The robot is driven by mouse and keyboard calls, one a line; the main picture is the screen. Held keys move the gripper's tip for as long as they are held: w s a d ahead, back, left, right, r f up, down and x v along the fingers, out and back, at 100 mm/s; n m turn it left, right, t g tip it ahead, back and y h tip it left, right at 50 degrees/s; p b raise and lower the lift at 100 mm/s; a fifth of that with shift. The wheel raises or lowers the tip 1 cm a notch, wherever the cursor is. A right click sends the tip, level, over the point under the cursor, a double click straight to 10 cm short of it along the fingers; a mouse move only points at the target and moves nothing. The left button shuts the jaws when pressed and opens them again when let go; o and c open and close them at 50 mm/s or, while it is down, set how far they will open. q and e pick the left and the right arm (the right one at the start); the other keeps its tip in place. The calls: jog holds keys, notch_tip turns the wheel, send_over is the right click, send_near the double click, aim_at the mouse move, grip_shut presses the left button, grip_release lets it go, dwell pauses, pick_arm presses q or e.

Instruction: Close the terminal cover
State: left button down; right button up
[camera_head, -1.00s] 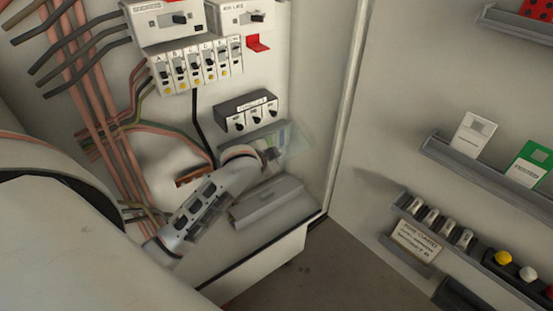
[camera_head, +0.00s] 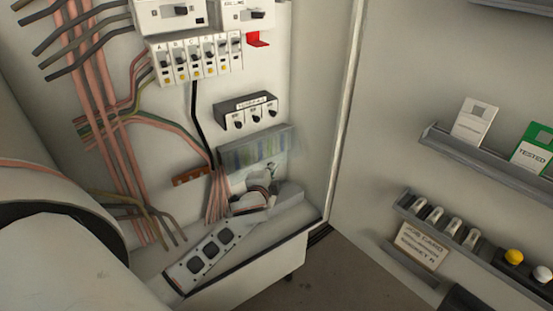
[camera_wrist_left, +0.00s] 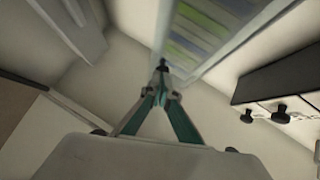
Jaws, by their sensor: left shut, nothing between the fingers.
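The terminal block (camera_head: 240,156), with green and blue-grey stripes, sits on the back panel below the knob box. A see-through terminal cover (camera_head: 280,160) shows faintly at the block; its exact angle is hard to tell. My left gripper (camera_head: 271,174) is just below the block, and its hand hides the block's lower part. In the left wrist view, the teal fingers (camera_wrist_left: 163,68) meet at the tips, empty, near the striped block (camera_wrist_left: 212,28). I cannot tell whether they touch the cover. My right gripper is not in view.
A grey box with knobs (camera_head: 247,110) is above the block. A row of breakers (camera_head: 195,58) and a red tab (camera_head: 258,39) are higher up. Wires (camera_head: 215,195) run at the left. The cabinet's edge post (camera_head: 345,110) and a wall with card racks (camera_head: 470,150) stand right.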

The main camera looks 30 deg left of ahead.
pick_arm(q)
jog(key=shift+w+a+f+m+t+y+b, duration=0.25)
jog(key=shift+a+f+m+t+b, duration=0.3)
jog(key=shift+b, duration=0.75)
jog(key=shift+w+a+f+m+t+y+b, duration=0.3)
jog(key=shift+a+f+b, duration=0.45)
jog(key=shift+b, duration=0.55)
jog(key=shift+w+a+f+m+t+y+b, duration=0.35)
jog(key=shift+a+f+b, duration=0.3)
jog(key=shift+b, duration=0.65)
jog(key=shift+s, duration=0.1)
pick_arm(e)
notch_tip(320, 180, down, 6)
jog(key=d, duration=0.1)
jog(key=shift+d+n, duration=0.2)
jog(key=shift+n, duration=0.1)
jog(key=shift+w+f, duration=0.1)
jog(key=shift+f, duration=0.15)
